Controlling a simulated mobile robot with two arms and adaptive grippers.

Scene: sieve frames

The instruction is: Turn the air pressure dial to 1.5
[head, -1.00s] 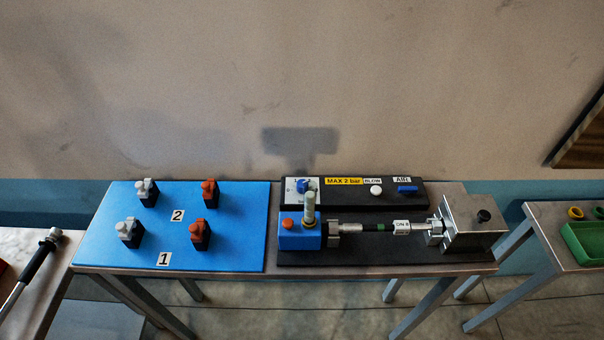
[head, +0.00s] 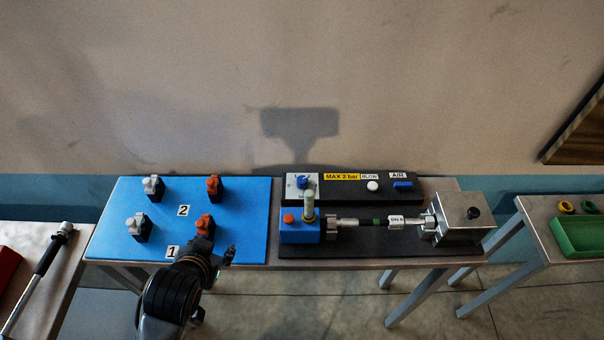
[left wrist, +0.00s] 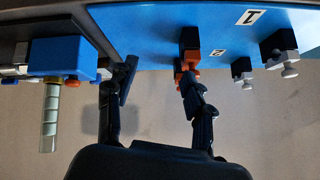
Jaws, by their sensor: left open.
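The air pressure dial is a small blue knob (head: 303,181) on a white plate at the left end of the black control panel (head: 338,194). The yellow "MAX 2 bar" label (head: 342,177) is beside it. The dial's setting is too small to read. My left gripper (head: 222,252) is at the front edge of the blue board, in front and to the left of the dial, and touches nothing that I can make out. In the left wrist view its two fingers (left wrist: 158,90) are spread apart and empty. My right gripper is not in view.
The blue board (head: 230,230) carries several grey and orange clamps. A blue block (head: 298,232) with an upright clear tube (head: 309,205) stands in front of the dial. A metal rod (head: 360,222) runs to a steel box (head: 462,222). A green tray (head: 585,238) is far right.

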